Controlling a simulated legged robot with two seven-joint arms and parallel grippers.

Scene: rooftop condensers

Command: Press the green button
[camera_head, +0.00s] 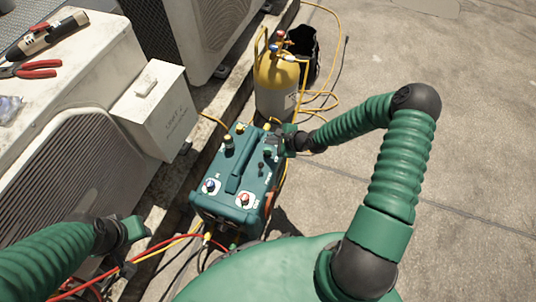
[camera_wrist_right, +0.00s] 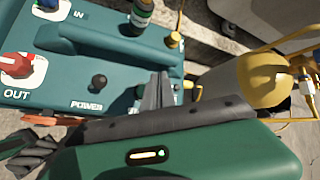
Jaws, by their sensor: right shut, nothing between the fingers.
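The teal recovery machine (camera_head: 237,180) stands on the ground in the middle of the head view. Its top panel carries a handle, a blue IN knob (camera_head: 210,187), a red OUT knob (camera_head: 244,199) and dark controls. The machine (camera_wrist_right: 62,115) fills the upper left of the right wrist view, with a black POWER knob (camera_wrist_right: 99,81). I cannot make out a green button; my fingers may hide it. My right gripper (camera_head: 280,141) is shut and empty at the panel's far right edge. Its fingers (camera_wrist_right: 157,85) show over the panel; contact is unclear. My left gripper (camera_head: 128,232) is at lower left, its jaws unclear.
A yellow-topped cylinder (camera_head: 275,76) with valves stands just beyond the machine, with a black bucket (camera_head: 304,50) behind it. Yellow, red and black hoses lie around the machine. Condenser units line the left, with red pliers (camera_head: 32,69) on one. The concrete at right is clear.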

